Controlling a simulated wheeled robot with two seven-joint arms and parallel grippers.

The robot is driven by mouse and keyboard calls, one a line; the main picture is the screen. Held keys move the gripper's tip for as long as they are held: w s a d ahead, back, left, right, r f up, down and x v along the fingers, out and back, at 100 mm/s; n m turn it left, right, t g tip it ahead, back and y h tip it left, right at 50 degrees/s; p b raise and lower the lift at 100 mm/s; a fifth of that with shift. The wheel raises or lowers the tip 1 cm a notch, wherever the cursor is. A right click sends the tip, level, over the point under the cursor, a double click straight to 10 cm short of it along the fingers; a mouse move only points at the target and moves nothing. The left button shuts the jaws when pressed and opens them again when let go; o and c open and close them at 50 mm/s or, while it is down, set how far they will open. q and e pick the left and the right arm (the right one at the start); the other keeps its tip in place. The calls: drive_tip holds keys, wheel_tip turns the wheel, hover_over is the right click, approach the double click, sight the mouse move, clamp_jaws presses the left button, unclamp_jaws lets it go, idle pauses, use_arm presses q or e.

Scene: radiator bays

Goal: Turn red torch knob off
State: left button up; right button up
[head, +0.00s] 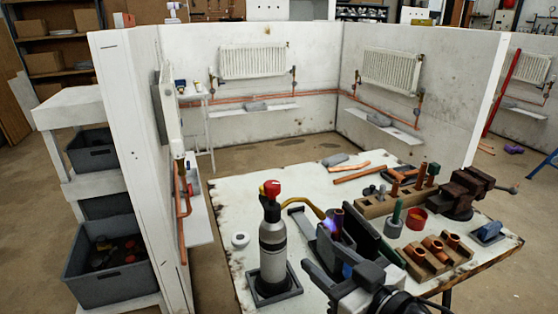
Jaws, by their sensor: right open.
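The torch (272,245) stands upright on the workbench, its grey cylinder in a dark square base. Its red knob (271,188) is on top. A yellow-brass tube (300,204) runs right from the torch head, and a blue-violet flame (329,226) shows at its end. My right gripper (340,277) is at the bottom centre, open, right of the torch cylinder and nearer the camera, apart from the knob. I cannot make out anything between its fingers. My left gripper is not in view.
A white tape roll (240,239) lies left of the torch. A white partition (130,150) stands at left. The bench's left area is fairly clear.

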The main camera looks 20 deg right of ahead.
drive_tip(key=t+y, duration=0.1)
approach(277, 188)
drive_tip(key=b+x, duration=1)
drive_tip(key=b, duration=0.2)
drive_tip(key=shift+w+a, duration=0.1)
drive_tip(key=shift+w, duration=0.3)
drive_tip(key=shift+w+a, duration=0.15)
drive_tip(key=shift+w, duration=0.15)
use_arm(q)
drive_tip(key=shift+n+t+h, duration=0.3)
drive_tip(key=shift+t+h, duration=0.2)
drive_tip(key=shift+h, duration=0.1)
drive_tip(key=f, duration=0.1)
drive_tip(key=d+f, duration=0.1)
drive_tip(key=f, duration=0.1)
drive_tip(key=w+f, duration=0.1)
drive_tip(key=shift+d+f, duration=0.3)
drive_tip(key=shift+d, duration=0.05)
use_arm(e)
drive_tip(key=shift+c, duration=0.3)
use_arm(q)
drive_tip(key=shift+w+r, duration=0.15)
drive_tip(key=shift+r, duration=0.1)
use_arm(e)
drive_tip(key=c, duration=0.9)
